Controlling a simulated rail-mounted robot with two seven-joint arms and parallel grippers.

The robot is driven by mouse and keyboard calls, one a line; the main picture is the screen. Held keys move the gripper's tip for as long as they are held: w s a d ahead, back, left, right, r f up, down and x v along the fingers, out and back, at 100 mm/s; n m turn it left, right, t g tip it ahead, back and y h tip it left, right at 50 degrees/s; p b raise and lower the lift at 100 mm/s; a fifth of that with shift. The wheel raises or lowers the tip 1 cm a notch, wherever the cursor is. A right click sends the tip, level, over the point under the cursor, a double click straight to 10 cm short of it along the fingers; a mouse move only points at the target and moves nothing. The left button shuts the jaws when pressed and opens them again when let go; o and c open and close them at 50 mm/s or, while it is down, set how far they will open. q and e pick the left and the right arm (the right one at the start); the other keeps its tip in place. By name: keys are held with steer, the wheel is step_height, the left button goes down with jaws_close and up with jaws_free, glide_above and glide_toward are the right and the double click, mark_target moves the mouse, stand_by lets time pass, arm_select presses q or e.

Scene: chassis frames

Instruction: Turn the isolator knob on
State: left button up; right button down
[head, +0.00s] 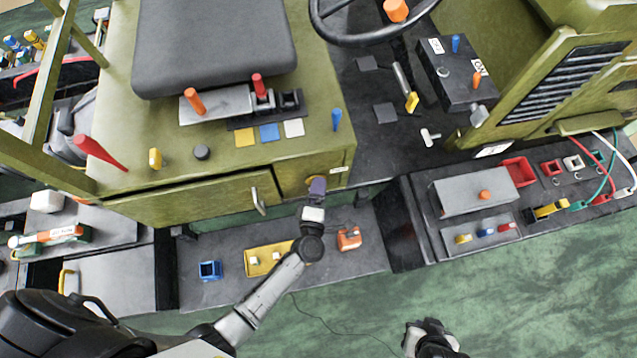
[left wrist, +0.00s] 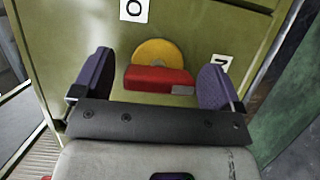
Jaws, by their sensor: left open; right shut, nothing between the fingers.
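The isolator knob is a red bar handle (left wrist: 160,80) on a yellow disc (left wrist: 160,51), mounted on the green panel. A white "0" label (left wrist: 134,9) is above it and a second white label, seemingly "1", (left wrist: 219,63) is at its right. The bar lies nearly level in the left wrist view, a pale mark at its right end. My left gripper (left wrist: 155,68) is open, one purple finger on each side of the bar, with visible gaps. In the head view, my left gripper (head: 317,187) mostly hides the knob. My right gripper (head: 432,335) is shut and empty, low over the green floor.
A cabinet door handle (head: 258,202) sticks out left of the knob. Below is a dark shelf with a blue box (head: 209,270), a yellow tray (head: 252,261) and an orange item (head: 349,239). A grey box (head: 462,195) stands on the right bench. Green floor is open in front.

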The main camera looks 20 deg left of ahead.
arm_select(q)
steer(key=b+v, duration=0.1)
steer(key=v, duration=1.2)
steer(key=shift+s, duration=0.4)
steer(key=shift+d, duration=0.1)
